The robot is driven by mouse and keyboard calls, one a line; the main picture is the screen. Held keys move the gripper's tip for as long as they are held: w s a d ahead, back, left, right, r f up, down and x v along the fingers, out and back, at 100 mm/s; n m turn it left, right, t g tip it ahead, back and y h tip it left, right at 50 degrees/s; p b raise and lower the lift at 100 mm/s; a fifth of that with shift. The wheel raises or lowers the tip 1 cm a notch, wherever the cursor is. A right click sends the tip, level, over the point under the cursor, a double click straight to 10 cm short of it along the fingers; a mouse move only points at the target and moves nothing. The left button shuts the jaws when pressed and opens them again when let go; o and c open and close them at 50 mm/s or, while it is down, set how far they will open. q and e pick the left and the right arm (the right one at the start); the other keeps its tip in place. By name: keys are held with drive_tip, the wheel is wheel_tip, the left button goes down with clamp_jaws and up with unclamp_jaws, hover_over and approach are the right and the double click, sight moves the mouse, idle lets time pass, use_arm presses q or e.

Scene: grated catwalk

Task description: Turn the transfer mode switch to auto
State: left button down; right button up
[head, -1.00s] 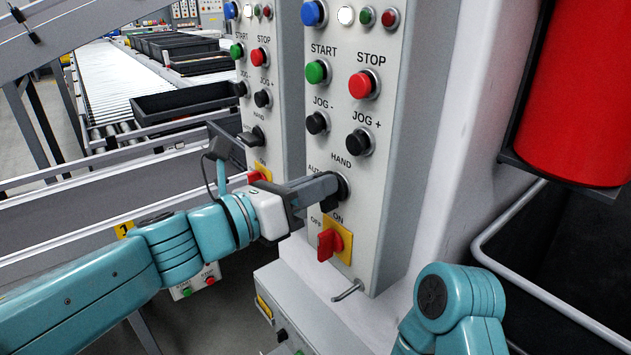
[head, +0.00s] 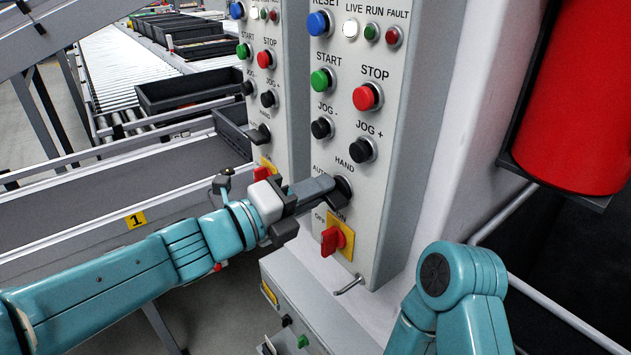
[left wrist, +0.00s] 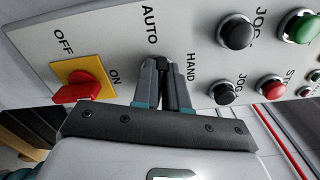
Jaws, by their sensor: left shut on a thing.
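The transfer mode switch (head: 346,186) is a black selector on the grey front panel, with HAND above it and AUTO to its left. My left gripper (head: 334,190) reaches in from the left and is shut on its knob. In the left wrist view the fingers (left wrist: 166,84) close around the black knob (left wrist: 162,63), between the words AUTO and HAND. The fingers hide most of the knob, so I cannot tell its exact pointing. My right gripper is out of view; only a teal link of that arm shows at the lower right.
A red rotary switch (head: 331,240) on a yellow plate, marked OFF and ON, sits just below my left gripper. JOG buttons (head: 361,149) are above. A second similar panel (head: 270,80) stands to the left. A red cylinder (head: 575,100) is at the right.

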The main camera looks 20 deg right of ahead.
use_arm(q)
drive_tip(key=shift+n+p, duration=0.6)
drive_tip(key=shift+n, duration=1.1)
drive_tip(key=shift+f+n, duration=0.1)
drive_tip(key=shift+n, duration=0.2)
drive_tip(key=c, duration=1.2)
unclamp_jaws()
drive_tip(key=shift+w+d+f, duration=0.1)
drive_tip(key=shift+o, duration=0.2)
drive_tip(key=v, duration=1.6)
drive_tip(key=shift+a+b, duration=0.25)
drive_tip(key=shift+b, duration=0.05)
